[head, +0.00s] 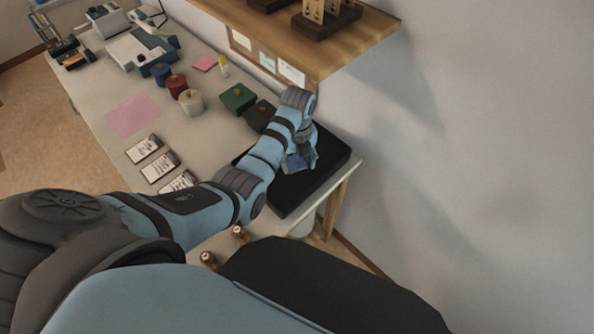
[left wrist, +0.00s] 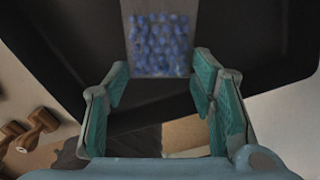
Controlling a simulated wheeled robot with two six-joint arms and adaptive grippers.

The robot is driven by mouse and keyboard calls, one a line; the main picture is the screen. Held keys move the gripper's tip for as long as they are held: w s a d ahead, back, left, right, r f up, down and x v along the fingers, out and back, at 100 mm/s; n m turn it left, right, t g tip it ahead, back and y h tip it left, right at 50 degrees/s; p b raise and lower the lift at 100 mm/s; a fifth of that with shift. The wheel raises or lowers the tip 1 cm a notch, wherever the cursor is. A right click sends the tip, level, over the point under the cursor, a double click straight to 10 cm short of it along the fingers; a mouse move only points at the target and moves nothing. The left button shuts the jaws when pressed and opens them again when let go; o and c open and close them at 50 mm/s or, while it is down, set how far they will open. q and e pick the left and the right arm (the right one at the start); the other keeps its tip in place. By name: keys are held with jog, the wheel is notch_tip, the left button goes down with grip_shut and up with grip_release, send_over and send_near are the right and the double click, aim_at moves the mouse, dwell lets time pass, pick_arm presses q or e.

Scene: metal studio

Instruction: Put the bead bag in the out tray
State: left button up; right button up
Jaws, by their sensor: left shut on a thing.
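The bead bag (left wrist: 160,45) is a small clear bag of blue beads. It shows between the fingertips of my left gripper (left wrist: 160,68) in the left wrist view, and as a blue patch (head: 297,162) in the head view. My left gripper (head: 303,150) is shut on the bag and points down over the out tray. The out tray (head: 313,184) is a wide black tray at the right end of the table; it fills much of the left wrist view (left wrist: 245,50). I cannot tell whether the bag touches the tray floor. My right gripper is not in view.
A wooden shelf (head: 340,48) juts from the wall above the table. Red, blue and cream jars (head: 190,102), a green box (head: 238,97) and a dark box (head: 259,115) stand beyond my left arm. Small cards (head: 158,167) lie left of it. Two wooden-handled stamps (head: 240,233) stand nearer.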

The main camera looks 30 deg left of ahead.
aim_at(297, 169)
pick_arm(q)
notch_tip(297, 169, down, 4)
jog(key=shift+s+f+b, duration=0.15)
jog(key=shift+f+b, duration=0.1)
jog(key=shift+b, duration=0.45)
jog(key=shift+r, duration=0.1)
jog(key=o, duration=1)
notch_tip(297, 169, up, 12)
jog(key=p, duration=0.3)
jog(key=shift+r+p, duration=0.1)
jog(key=shift+p, duration=0.25)
